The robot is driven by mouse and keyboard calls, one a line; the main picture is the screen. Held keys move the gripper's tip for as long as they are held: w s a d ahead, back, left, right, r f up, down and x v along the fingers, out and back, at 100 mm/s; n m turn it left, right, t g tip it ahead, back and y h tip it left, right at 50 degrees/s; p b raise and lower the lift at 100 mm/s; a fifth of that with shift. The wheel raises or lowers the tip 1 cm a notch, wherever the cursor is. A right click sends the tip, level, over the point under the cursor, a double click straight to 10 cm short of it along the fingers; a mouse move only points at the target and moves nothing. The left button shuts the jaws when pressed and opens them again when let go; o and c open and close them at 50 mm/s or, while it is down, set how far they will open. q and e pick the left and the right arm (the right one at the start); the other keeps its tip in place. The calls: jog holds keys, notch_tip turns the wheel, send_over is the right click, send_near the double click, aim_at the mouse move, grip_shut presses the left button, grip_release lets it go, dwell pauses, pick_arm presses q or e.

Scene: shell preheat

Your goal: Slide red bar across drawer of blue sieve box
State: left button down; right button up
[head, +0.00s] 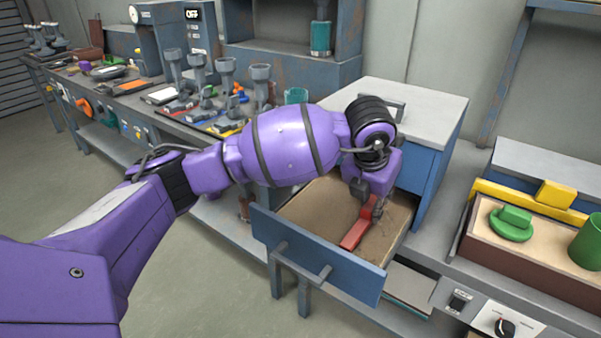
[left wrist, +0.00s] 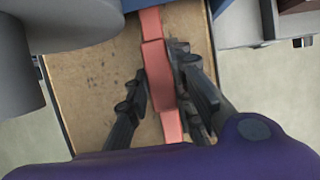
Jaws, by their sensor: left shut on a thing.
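The blue sieve box (head: 428,165) has a grey top, and its drawer (head: 325,262) is pulled out toward the front. The drawer holds a flat layer of brown, sand-like material (head: 318,205). The red bar (head: 357,232) lies across the drawer's inside, low over the sand; it also shows in the left wrist view (left wrist: 153,55), running lengthwise between the fingers. My left gripper (head: 366,200) reaches down into the drawer and is shut on the red bar, with a finger on each side. The bar's far end is hidden by the gripper. My right gripper is not in view.
A long bench (head: 150,110) crowded with tools runs behind on the left. The drawer's front handle (head: 300,262) sticks out over open floor.

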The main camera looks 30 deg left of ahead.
pick_arm(q)
jog(key=d, duration=0.6)
jog(key=shift+r, duration=0.2)
jog(key=c, duration=1.6)
grip_release()
jog(key=shift+o, duration=0.4)
jog(key=shift+d, duration=0.1)
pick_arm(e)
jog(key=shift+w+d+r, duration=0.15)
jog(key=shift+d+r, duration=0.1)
pick_arm(q)
jog(key=shift+s, duration=0.1)
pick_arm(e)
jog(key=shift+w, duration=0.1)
pick_arm(q)
jog(key=v, duration=1.2)
